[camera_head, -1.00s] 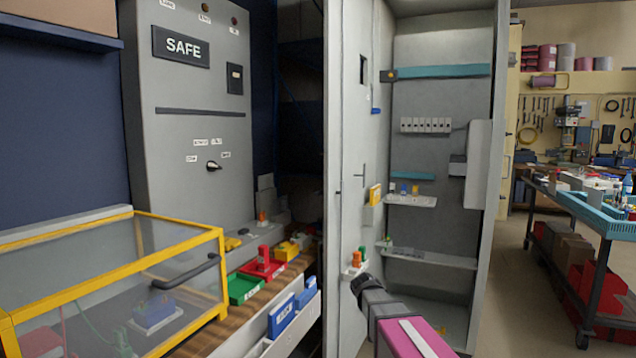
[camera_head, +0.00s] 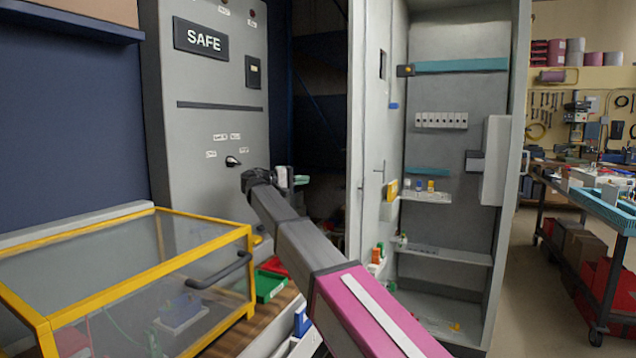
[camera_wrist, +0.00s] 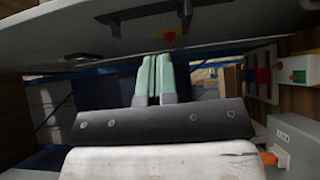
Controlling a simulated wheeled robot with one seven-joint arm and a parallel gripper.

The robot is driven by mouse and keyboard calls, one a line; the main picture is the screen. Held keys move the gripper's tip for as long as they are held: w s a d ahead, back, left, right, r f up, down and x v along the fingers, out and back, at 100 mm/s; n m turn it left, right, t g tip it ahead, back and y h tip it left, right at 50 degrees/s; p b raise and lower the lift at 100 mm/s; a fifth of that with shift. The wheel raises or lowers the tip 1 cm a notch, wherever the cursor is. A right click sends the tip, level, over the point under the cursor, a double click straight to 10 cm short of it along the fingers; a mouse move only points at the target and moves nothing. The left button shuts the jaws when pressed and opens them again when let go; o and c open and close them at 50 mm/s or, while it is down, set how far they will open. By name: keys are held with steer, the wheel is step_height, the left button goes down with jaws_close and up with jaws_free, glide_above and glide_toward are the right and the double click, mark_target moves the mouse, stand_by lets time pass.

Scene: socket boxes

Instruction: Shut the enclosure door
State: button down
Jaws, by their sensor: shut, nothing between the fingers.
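The tall grey enclosure (camera_head: 455,105) stands open at centre right, its shelves and small fittings showing. Its door (camera_head: 371,125) appears to be the tall grey panel on the left, swung out toward me and seen nearly edge-on, with a small black slot and a latch. My gripper (camera_head: 301,180) is left of this door, on its outer side, above the bench. In the wrist view the pale green fingers (camera_wrist: 154,65) are together and empty. A large grey panel with a black handle, likely the door's outer face (camera_wrist: 230,22), runs close along the top; contact cannot be told.
A yellow-framed clear box (camera_head: 130,275) with a black handle sits at lower left. A green bin (camera_head: 268,285) sits on the bench below. A cart (camera_head: 605,200) stands at right, with open floor before it.

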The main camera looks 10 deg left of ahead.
mark_target(347, 179)
steer(key=s+d+x, duration=0.1)
steer(key=s+x, duration=0.1)
steer(key=x, duration=1)
steer(key=shift+s, duration=0.3)
steer(key=shift+f, duration=0.1)
